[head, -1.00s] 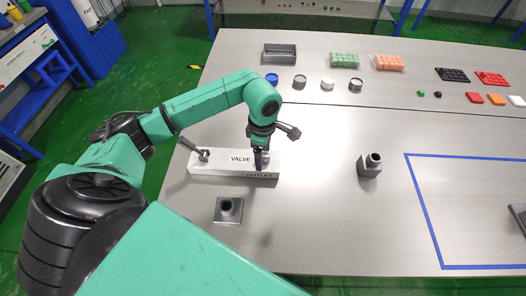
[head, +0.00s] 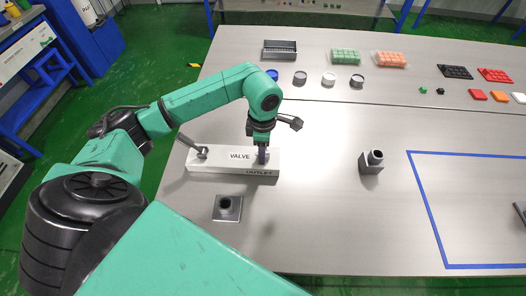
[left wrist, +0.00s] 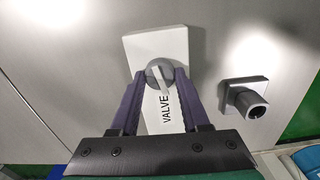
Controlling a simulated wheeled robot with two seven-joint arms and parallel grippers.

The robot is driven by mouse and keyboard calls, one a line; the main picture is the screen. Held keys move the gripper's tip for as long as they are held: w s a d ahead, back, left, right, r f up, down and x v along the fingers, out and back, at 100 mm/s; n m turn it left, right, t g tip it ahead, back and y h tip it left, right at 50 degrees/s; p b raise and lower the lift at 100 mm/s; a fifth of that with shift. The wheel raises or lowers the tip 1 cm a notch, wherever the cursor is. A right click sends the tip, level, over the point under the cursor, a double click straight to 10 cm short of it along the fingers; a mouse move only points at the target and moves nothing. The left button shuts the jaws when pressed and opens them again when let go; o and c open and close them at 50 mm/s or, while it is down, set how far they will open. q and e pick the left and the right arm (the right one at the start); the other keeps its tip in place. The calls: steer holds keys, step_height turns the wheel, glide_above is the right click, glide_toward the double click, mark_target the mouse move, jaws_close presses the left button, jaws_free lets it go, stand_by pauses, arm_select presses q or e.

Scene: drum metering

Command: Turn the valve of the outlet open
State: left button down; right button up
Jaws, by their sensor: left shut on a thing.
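The outlet (head: 207,169) is a long white block on the table, marked VALVE on top and OUTLET on its front side. My left gripper (head: 263,160) points down at the block's right end. In the left wrist view, the grey round valve (left wrist: 160,71) with a pale bar handle sits between the fingertips of my left gripper (left wrist: 160,80). The fingers are shut on it, one on each side. The bar lies slightly aslant to the block's length. The outlet's white body (left wrist: 150,45) shows around it. My right gripper is not in view.
A grey square base with a socket (head: 228,208) lies in front of the block. A grey stand (head: 371,163) is to the right, near a blue taped outline (head: 428,210). A small grey lever (head: 198,151) is at the block's left end. Several jars and trays stand far back.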

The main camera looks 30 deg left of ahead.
arm_select(q)
steer(key=n+b, duration=0.1)
steer(key=n, duration=0.2)
steer(key=shift+n+b, duration=0.4)
steer(key=n+b, duration=0.1)
steer(key=n, duration=0.3)
steer(key=shift+n+b, duration=0.3)
steer(key=shift+b, duration=0.1)
steer(key=n+b, duration=0.1)
steer(key=n, duration=0.2)
steer(key=shift+r+n+b, duration=0.15)
steer(key=shift+n+b, duration=0.25)
steer(key=shift+n, duration=1.7)
steer(key=shift+w, duration=0.1)
steer(key=shift+c, duration=2.2)
jaws_free()
steer(key=shift+o, duration=0.3)
